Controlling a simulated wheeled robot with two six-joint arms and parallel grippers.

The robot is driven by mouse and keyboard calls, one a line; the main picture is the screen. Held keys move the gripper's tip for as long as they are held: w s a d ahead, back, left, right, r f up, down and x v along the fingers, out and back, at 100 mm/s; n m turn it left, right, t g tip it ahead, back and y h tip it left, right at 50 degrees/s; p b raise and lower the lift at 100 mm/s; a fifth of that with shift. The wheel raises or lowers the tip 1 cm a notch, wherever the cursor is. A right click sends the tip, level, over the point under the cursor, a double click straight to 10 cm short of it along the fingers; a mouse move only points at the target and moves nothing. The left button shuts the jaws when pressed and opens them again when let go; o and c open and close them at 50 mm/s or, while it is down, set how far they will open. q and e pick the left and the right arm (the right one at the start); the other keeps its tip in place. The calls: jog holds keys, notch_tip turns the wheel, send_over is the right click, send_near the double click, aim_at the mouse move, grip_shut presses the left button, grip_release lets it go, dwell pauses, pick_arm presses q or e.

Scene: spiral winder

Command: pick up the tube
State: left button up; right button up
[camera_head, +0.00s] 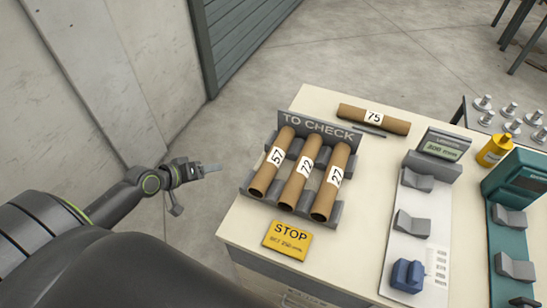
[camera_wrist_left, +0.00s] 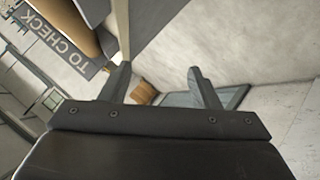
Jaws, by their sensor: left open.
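Three brown cardboard tubes lie side by side in the grey "TO CHECK" rack (camera_head: 318,128) in the head view: tube 57 (camera_head: 263,178), tube 72 (camera_head: 294,189) and tube 27 (camera_head: 324,202). Tube 75 (camera_head: 395,125) lies on the table behind the rack. My left gripper (camera_head: 212,169) is open and empty, to the left of the rack and apart from the tubes. In the left wrist view the two fingers (camera_wrist_left: 158,72) stand apart with nothing gripped; the rack's sign (camera_wrist_left: 58,45) shows at upper left. My right gripper is not in view.
To the right are a grey gauge with a display (camera_head: 440,148), a yellow bottle (camera_head: 494,150) and a green device (camera_head: 518,178). Open floor lies left of the table.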

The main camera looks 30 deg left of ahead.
pick_arm(q)
jog(key=d+r+m+h, duration=0.1)
jog(key=d+r+h, duration=0.2)
jog(key=d+r, duration=0.45)
jog(key=p, duration=0.3)
send_near(267, 156)
jog(key=x, duration=0.6)
jog(key=shift+w+d+f, duration=0.2)
jog(key=shift+w+d, duration=0.05)
jog(key=shift+w, duration=0.15)
jog(key=p+x, duration=0.1)
jog(key=x, duration=0.2)
jog(key=shift+x, duration=0.75)
jog(key=shift+s+f, duration=0.1)
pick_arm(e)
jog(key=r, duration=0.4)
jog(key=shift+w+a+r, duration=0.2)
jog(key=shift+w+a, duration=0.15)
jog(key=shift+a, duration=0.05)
